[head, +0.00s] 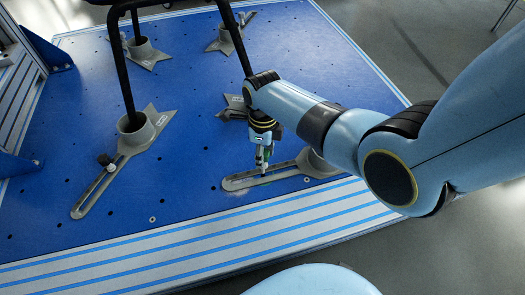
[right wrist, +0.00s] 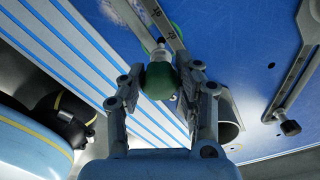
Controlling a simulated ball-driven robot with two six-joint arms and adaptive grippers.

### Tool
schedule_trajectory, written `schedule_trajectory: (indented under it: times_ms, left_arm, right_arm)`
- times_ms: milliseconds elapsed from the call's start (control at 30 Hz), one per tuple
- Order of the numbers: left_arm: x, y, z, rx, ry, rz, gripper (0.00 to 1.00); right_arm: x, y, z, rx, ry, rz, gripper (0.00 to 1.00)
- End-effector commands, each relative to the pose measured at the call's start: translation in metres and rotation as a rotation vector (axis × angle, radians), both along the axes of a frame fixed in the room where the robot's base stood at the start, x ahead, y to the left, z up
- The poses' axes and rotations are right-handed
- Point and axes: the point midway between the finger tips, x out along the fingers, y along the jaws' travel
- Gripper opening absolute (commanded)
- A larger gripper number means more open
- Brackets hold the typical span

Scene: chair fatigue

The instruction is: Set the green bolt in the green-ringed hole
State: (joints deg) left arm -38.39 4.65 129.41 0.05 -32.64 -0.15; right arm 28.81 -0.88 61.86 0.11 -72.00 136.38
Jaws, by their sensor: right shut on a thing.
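My right gripper (head: 264,160) is above the slotted arm of a grey clamp foot (head: 240,183) near the platform's front. It is shut on the green bolt, whose rounded green head (right wrist: 160,80) sits between the two fingers in the right wrist view (right wrist: 160,88). My left gripper is not in view.
The blue platform (head: 60,210) has many small holes. Another clamp foot (head: 150,125) on the left has a black-knobbed bolt (head: 105,160) in its slot. Black chair legs (head: 125,70) stand in the clamp sockets. A striped front edge (head: 200,245) is clear.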

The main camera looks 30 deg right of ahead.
Motion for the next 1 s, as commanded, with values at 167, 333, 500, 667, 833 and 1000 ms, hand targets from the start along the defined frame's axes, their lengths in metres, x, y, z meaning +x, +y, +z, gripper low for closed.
schedule_trajectory:
  times_ms: [167, 333, 500, 667, 833, 1000]
  left_arm:
    - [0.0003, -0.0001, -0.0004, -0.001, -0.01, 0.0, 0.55]
    - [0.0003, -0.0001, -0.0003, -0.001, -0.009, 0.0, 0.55]
    - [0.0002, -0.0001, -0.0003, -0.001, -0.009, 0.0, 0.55]
    - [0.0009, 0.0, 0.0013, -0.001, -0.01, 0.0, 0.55]
    - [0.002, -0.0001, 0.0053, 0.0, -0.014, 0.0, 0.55]
    - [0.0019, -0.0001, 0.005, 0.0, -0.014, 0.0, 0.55]
  right_arm:
    - [0.0006, -0.0001, -0.0006, 0.0, -0.001, 0.0, 0.04]
    - [0.0006, -0.0001, -0.0004, 0.0, -0.001, 0.0, 0.04]
    - [0.0004, -0.0001, -0.0005, 0.0, -0.001, 0.0, 0.04]
    - [0.0004, -0.0002, 0.0001, 0.0, -0.001, 0.0, 0.04]
    - [0.0007, -0.0002, 0.0009, -0.001, -0.002, 0.0, 0.04]
    - [0.0, -0.0003, -0.0005, -0.001, -0.001, 0.0, 0.04]
